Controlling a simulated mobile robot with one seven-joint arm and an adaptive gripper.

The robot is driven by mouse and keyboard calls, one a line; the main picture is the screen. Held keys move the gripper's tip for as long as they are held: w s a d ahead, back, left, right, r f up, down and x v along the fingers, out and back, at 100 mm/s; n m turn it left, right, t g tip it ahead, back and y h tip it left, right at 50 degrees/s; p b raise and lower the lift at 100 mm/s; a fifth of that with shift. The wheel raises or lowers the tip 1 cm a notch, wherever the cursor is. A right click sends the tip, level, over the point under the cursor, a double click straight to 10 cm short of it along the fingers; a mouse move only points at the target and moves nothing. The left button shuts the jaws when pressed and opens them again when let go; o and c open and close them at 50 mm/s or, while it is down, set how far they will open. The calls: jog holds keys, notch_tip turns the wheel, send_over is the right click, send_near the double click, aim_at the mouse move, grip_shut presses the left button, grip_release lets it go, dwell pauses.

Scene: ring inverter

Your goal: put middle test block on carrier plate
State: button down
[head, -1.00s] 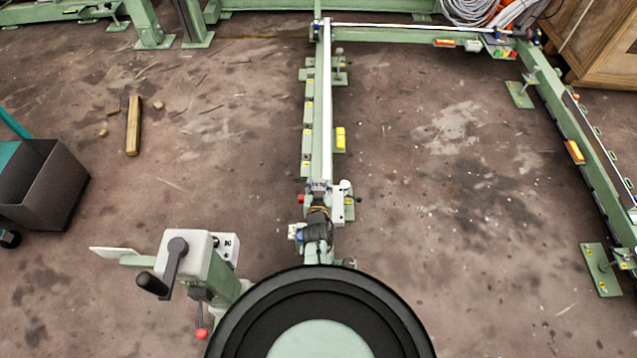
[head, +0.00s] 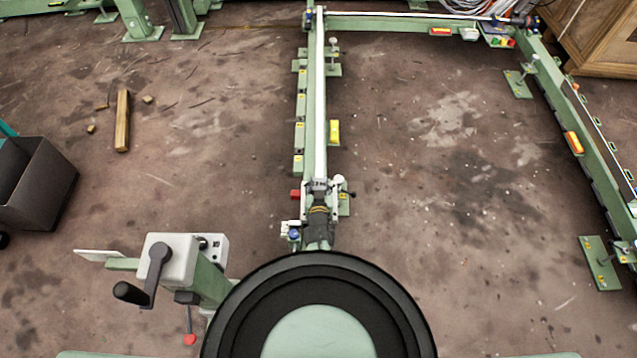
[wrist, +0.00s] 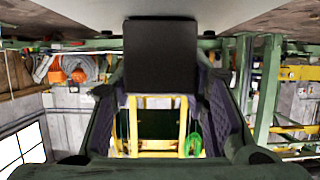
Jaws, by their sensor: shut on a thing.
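My gripper (head: 318,212) is seen from above in the head view, at the near end of the long green rail, and its fingertips are hard to make out there. In the wrist view my gripper (wrist: 161,88) has a finger on each side of a dark flat-faced block (wrist: 162,55) and is shut on it. Whether this is the middle test block cannot be told for certain. Its far end lies against or close to a pale grey surface at the top. I cannot pick out the carrier plate clearly; small fittings crowd the rail end around the gripper.
The green rail (head: 312,110) runs away from me, with a yellow block (head: 334,132) at its right side. A crank post (head: 172,262) stands at left front. A dark bin (head: 38,185) and wooden bar (head: 122,120) are farther left. Open floor lies right of the rail.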

jog(key=shift+w, duration=0.15)
jog(key=c, duration=0.9)
grip_release()
jog(key=shift+f, duration=0.1)
jog(key=shift+c, duration=0.2)
